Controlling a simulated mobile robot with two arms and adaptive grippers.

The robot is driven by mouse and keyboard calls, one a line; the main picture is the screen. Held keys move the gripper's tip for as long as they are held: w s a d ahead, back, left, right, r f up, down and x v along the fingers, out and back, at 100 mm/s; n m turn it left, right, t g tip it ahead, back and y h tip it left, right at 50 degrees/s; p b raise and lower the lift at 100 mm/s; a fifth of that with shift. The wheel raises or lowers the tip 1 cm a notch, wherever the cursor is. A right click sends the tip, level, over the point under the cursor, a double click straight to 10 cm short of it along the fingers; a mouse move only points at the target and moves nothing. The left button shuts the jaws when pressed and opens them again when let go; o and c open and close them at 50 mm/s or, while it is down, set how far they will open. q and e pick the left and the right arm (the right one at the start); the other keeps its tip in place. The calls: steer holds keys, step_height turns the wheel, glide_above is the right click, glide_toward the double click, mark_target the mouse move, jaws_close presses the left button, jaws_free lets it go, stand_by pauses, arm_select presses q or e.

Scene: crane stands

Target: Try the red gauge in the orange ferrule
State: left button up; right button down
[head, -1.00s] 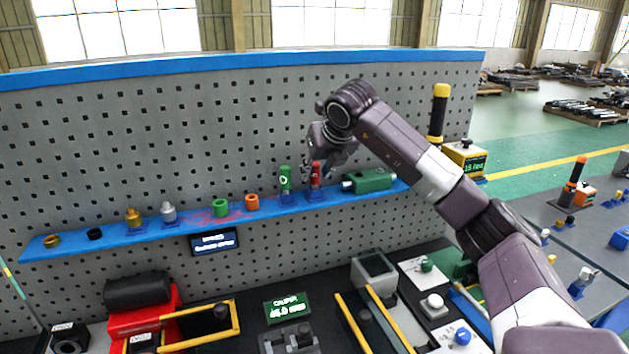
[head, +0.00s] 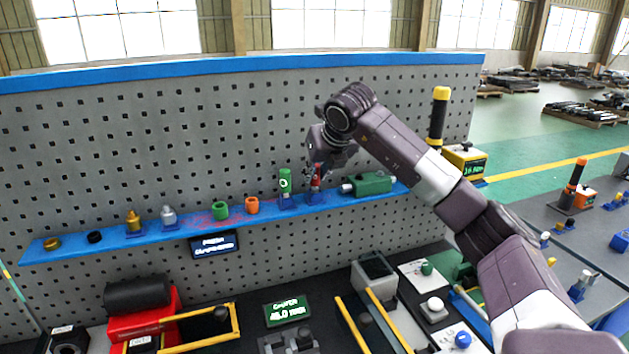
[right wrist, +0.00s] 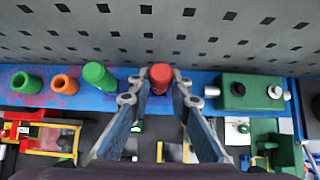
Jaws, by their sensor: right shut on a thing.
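The red gauge (head: 316,183) stands upright in a blue holder on the blue shelf. My right gripper (head: 315,173) has come down over it and is shut on its upper part; the fingers partly hide it in the head view. In the right wrist view the gauge's round red top (right wrist: 161,73) shows between the fingertips (right wrist: 160,86). The orange ferrule (head: 252,206) sits on the same shelf to the left, its bore open and empty; it also shows in the right wrist view (right wrist: 64,84). My left gripper is out of view.
A green gauge (head: 285,182) stands in its holder between the red gauge and the orange ferrule. A green ferrule (head: 220,210) is left of the orange one. A green device (head: 372,183) lies close on the right. The pegboard (head: 130,130) rises behind the shelf.

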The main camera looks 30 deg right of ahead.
steer(key=shift+r+p, duration=1.8)
steer(key=shift+r, duration=0.8)
steer(key=shift+a+f, duration=0.1)
steer(key=shift+a, duration=0.05)
